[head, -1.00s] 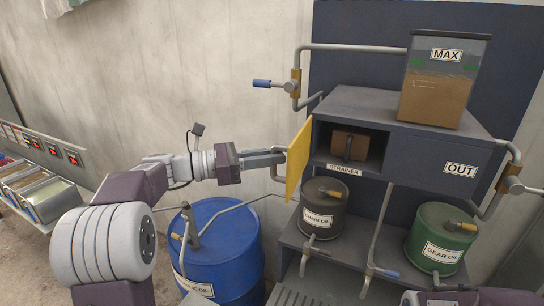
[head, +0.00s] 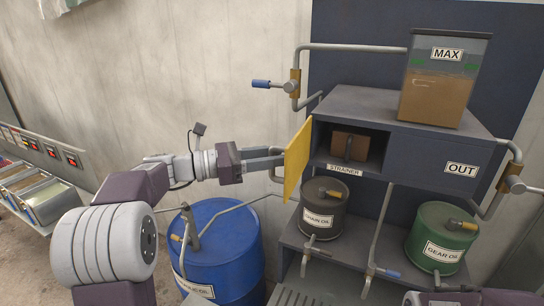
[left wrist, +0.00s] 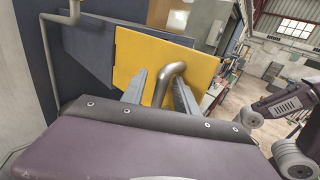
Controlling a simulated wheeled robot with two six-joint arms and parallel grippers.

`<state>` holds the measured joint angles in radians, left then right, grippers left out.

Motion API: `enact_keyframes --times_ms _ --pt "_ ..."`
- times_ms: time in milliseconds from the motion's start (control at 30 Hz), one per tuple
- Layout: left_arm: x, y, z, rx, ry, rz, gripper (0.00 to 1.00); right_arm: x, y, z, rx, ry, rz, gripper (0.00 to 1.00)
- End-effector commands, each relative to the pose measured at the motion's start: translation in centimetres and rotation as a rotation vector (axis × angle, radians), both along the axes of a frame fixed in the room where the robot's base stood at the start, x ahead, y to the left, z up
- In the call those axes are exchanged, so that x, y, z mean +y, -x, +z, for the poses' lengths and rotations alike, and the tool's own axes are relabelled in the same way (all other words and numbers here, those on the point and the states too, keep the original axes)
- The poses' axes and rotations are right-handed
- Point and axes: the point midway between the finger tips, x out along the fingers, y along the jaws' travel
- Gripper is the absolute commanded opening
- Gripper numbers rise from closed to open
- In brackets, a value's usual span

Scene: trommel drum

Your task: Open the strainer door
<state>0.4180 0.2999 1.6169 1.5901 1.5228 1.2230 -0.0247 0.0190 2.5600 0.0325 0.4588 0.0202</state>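The yellow strainer door (head: 298,160) stands swung wide open at the left edge of the strainer compartment (head: 372,150). Inside the compartment a brown block with a grey handle (head: 348,146) shows. My left gripper (head: 282,158) is at the door's outer face. In the left wrist view its fingers (left wrist: 160,88) are apart, one on each side of the door's curved grey handle (left wrist: 168,79), with gaps beside it. The door's yellow face (left wrist: 165,60) fills the middle of that view. My right gripper is out of view; only part of my right arm shows at the lower right.
A blue drum (head: 222,245) stands below my left arm. A dark chain oil can (head: 323,205) and a green gear oil can (head: 440,235) stand under the strainer box. A pipe with a blue-handled valve (head: 262,84) is at the upper left of the box.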

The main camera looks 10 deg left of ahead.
Motion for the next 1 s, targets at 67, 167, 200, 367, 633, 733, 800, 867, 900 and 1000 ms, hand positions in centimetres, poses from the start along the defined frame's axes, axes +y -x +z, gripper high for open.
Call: enact_keyframes --times_ms 67,167,200,367,633,733,800,867,900,1000 --pt "0.4 0.1 -0.2 0.000 0.000 0.002 0.36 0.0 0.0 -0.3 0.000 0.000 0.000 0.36" --pt "2.0 0.8 -0.4 0.000 -0.001 0.005 0.36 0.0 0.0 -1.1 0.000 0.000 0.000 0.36" --pt "2.8 1.3 -0.5 -0.001 -0.002 0.005 0.36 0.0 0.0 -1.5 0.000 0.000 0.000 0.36" --pt "5.9 2.8 -0.4 0.000 -0.002 0.004 0.36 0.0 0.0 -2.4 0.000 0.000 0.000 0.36" --pt "7.9 3.9 -0.1 0.001 0.000 0.000 0.36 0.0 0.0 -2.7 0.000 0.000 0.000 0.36" --pt "7.9 3.9 0.0 0.001 0.000 0.000 0.36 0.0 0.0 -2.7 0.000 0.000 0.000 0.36" --pt "7.9 3.9 0.0 0.001 0.000 0.000 0.36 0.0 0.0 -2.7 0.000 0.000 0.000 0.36" --pt "7.9 3.9 0.0 0.001 0.000 0.000 0.36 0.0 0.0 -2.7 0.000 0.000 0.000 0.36" --pt "7.9 3.9 0.0 0.001 0.000 0.000 0.36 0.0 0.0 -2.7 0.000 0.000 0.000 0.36" --pt "7.8 3.9 -0.3 0.003 -0.005 0.000 0.36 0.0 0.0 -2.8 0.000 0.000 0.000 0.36"
